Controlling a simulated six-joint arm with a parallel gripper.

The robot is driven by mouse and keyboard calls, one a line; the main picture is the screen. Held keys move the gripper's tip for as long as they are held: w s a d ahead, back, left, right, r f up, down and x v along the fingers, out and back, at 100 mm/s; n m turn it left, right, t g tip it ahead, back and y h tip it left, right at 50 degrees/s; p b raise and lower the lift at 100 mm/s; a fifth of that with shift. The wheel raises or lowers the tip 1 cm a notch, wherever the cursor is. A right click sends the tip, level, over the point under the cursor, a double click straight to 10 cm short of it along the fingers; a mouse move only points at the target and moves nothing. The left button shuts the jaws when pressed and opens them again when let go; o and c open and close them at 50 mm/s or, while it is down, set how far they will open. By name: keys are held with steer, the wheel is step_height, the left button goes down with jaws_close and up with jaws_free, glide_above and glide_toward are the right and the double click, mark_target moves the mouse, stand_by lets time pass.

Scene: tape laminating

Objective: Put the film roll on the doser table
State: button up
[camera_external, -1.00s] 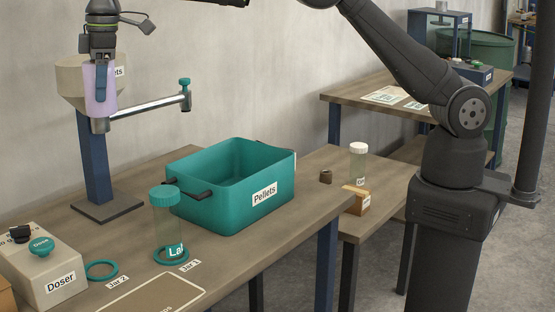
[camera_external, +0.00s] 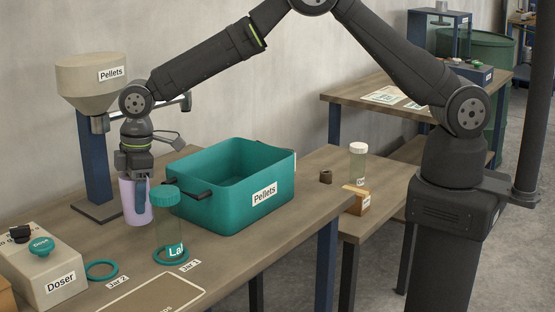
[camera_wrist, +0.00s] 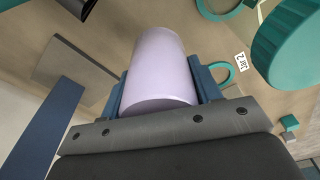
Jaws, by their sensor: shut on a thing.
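The film roll (camera_external: 134,203) is a pale lilac cylinder. My gripper (camera_external: 136,182) is shut on it and holds it upright, low over or on the doser table (camera_external: 208,257); I cannot tell if its bottom touches. It is just left of the clear jar with a teal lid (camera_external: 166,197) and in front of the pellet stand's foot. In the wrist view the roll (camera_wrist: 160,72) sits between the two blue fingers, and my gripper (camera_wrist: 158,85) hides part of its sides.
A teal Pellets bin (camera_external: 230,203) stands right of the roll. The pellet hopper (camera_external: 92,82) on its blue post is behind left. The Doser box (camera_external: 42,268) and a teal ring (camera_external: 101,271) are at the front left. Bare table lies between the roll and the ring.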

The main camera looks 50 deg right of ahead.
steer(key=shift+f, duration=2.1)
steer(key=shift+f, duration=0.2)
steer(key=o, duration=1.2)
steer(key=shift+c, duration=0.2)
steer(key=shift+r, duration=0.1)
steer(key=r, duration=0.4)
steer(key=d+r, duration=0.1)
steer(key=r, duration=0.7)
steer(key=shift+s+d, duration=0.15)
steer(key=shift+s, duration=0.2)
